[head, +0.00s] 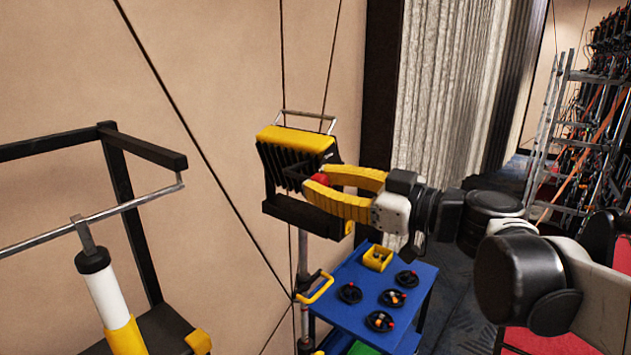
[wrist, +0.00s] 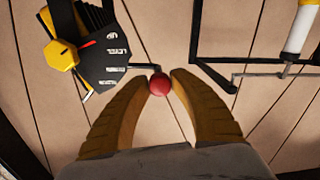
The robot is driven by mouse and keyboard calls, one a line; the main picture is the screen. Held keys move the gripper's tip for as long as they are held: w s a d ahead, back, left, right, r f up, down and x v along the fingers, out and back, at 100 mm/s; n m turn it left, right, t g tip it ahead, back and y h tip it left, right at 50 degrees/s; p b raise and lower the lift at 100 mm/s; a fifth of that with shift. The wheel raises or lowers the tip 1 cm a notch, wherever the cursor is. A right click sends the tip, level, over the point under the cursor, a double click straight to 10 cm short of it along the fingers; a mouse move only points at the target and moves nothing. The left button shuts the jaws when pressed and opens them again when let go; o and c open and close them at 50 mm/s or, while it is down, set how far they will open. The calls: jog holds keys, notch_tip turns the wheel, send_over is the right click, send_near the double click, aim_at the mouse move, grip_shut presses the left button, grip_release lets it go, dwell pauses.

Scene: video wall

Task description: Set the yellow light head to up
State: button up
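The yellow light head (head: 297,139), with black fins and a wire handle on top, is mounted on a stand against the wall. In the wrist view its side shows a yellow knob (wrist: 61,55), a short red pointer and a black plate (wrist: 108,60) with white labels; the top ones seem to read UP and LEVEL. The pointer lies towards the upper labels; which one exactly is hard to tell. A red ball knob (wrist: 159,84) sits at the end of a thin dark rod. My gripper (head: 318,181) has its yellow fingertips on either side of this ball, seemingly touching it.
A blue cart (head: 348,301) below holds a yellow box (head: 378,257) and several black discs. A black frame (head: 120,170) and a white-and-yellow cylinder (head: 103,290) stand at the left. A metal rack (head: 545,140) stands at the far right.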

jog(key=shift+o, duration=1.4)
jog(key=v, duration=1.2)
